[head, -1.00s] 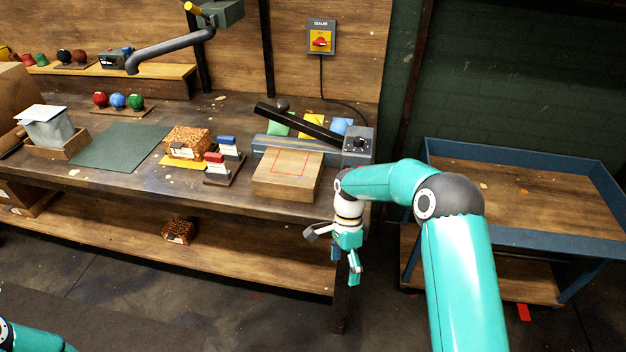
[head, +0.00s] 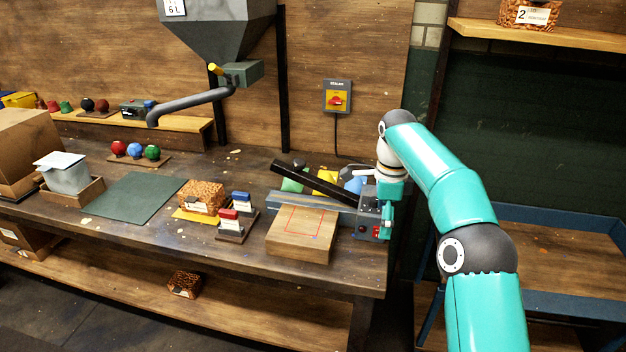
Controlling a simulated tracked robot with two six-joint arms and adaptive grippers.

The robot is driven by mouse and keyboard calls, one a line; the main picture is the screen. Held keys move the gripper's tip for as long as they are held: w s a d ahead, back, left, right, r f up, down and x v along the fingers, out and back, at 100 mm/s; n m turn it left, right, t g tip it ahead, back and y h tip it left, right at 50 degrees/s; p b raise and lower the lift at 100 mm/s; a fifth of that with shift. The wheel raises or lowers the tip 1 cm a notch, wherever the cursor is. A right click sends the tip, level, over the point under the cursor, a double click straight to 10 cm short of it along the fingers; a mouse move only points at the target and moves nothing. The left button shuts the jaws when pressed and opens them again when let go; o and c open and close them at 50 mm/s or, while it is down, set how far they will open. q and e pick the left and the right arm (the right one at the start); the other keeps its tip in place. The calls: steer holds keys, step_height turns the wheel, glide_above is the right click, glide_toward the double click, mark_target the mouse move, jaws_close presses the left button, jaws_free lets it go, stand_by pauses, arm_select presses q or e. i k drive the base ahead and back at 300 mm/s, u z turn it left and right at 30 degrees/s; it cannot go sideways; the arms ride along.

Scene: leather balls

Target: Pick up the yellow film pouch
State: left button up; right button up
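The yellow film pouch (head: 326,181) is at the back of the bench behind the sealer's black lever, which hides part of it. A green pouch (head: 294,181) is on its left and a blue pouch (head: 356,184) on its right. My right gripper (head: 386,219) points down in front of the right end of the sealer, to the right of the yellow pouch and apart from it. Its fingers are small and seen edge-on, so their opening is unclear. My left gripper is out of view.
The sealer's black lever (head: 318,190) slants above its grey bar. A wooden block (head: 301,240) with a red outline stands in front. A stamp rack (head: 236,225), a granule-filled block (head: 203,196) and a green mat (head: 135,196) are further left. A blue-rimmed cart (head: 560,220) is at right.

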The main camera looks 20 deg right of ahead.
mark_target(331, 177)
steer(key=z, duration=0.05)
steer(key=i, duration=1.4)
